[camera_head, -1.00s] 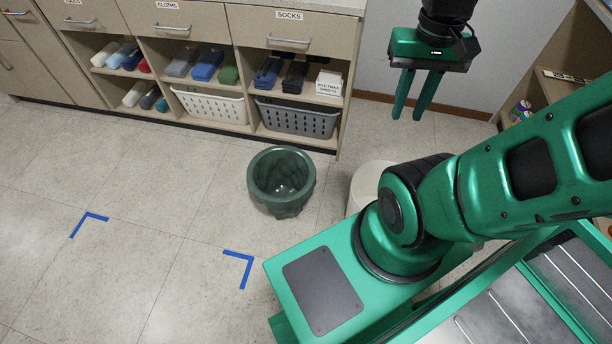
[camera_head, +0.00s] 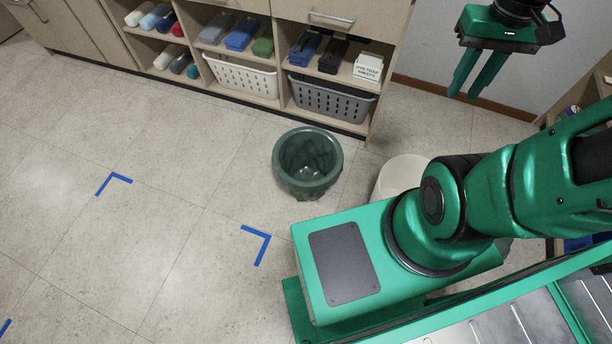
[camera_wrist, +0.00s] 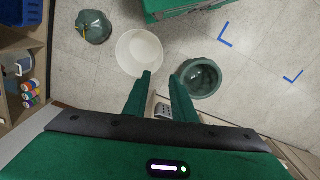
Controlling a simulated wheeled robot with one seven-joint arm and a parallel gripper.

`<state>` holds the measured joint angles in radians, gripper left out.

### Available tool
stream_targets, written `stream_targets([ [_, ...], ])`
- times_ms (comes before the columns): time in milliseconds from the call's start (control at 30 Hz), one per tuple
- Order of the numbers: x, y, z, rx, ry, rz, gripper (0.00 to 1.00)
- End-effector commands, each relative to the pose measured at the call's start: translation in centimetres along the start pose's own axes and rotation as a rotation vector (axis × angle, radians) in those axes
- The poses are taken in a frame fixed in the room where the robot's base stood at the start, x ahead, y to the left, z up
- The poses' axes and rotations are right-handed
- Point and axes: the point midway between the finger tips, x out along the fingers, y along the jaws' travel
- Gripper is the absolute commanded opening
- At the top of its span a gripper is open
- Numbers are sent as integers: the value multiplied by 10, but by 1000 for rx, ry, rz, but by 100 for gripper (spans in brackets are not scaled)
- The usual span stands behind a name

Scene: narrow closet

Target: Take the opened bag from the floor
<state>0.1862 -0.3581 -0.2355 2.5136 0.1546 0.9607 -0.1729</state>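The opened bag (camera_head: 308,163) is dark green, round-mouthed and crumpled near its base. It stands upright on the floor, open at the top, in front of the shelves. It also shows in the wrist view (camera_wrist: 200,78), just right of the fingertips. My gripper (camera_head: 463,96) is at the upper right in the head view, fingers pointing down, apart and with nothing between them. In the wrist view my gripper (camera_wrist: 160,76) is also open, well above the floor and not touching the bag.
A white round bin (camera_wrist: 140,52) stands beside the bag, partly hidden by my arm in the head view. A second green bag (camera_wrist: 93,27), gathered at its top, lies beyond it. Shelves with baskets (camera_head: 332,98) line the back. Blue corner marks (camera_head: 258,245) lie on open floor.

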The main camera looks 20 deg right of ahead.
Motion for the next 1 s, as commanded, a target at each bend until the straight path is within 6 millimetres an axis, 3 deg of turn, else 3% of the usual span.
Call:
stream_targets([
  [200, 34, -23, -70, -291, 0, 24, 24],
  [467, 93, -60, -145, -643, 8, 44, 24],
  [700, 167, -101, -198, -967, 14, 57, 24],
  [1000, 279, -155, -236, -1371, 22, 63, 24],
])
